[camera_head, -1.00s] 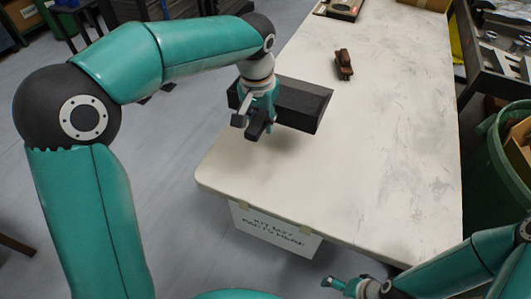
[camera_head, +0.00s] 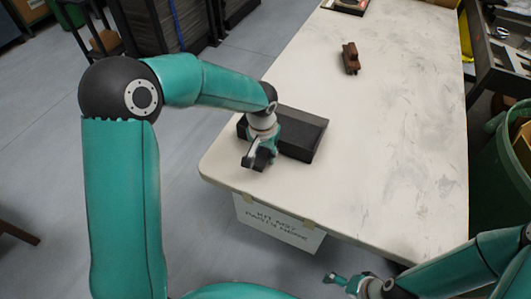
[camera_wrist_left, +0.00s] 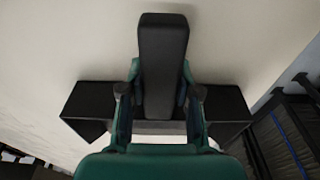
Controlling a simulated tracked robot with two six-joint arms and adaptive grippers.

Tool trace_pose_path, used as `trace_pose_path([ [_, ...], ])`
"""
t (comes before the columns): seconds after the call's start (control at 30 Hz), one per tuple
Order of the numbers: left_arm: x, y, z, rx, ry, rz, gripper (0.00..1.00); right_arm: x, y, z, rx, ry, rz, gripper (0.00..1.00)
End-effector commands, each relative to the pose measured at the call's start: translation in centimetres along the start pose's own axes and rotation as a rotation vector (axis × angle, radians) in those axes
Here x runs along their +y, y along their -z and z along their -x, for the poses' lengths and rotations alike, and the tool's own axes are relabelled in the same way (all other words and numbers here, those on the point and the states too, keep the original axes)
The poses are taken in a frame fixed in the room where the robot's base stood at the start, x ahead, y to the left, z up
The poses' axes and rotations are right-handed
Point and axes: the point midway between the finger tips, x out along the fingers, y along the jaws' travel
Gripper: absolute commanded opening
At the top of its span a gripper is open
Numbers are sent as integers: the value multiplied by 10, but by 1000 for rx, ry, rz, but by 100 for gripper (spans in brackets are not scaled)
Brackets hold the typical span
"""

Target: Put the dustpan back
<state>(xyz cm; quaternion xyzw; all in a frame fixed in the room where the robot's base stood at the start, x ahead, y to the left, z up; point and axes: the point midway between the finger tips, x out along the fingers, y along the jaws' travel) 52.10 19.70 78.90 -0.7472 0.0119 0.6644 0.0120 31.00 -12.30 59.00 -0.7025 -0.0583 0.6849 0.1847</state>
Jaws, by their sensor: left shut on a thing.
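The dark grey dustpan (camera_head: 303,130) is over the near left part of the white table (camera_head: 390,150). My left gripper (camera_head: 258,158) is shut on its handle. In the left wrist view the handle of the dustpan (camera_wrist_left: 163,50) stands between the two fingers, and the wide pan spreads out to both sides behind them. I cannot tell whether the pan touches the table top. My right gripper (camera_head: 335,279) is low at the right, off the table's near edge; it is too small to tell whether it is open.
A small brown brush-like object (camera_head: 350,58) lies farther back on the table. A green bin (camera_head: 495,185) stands at the right. The table's middle is clear.

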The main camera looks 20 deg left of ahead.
Motion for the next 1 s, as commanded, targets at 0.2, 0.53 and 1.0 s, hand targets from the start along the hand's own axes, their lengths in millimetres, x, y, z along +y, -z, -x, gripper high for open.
trace_pose_path([
  [0.2,0,-3,-2,-9,0,1,37,0,0,0,0,0,0,100],
  [0.53,0,-2,-1,-6,0,1,57,0,0,0,0,0,0,100],
  [1.0,0,0,47,0,0,1,57,-1,0,2,0,0,0,100],
])
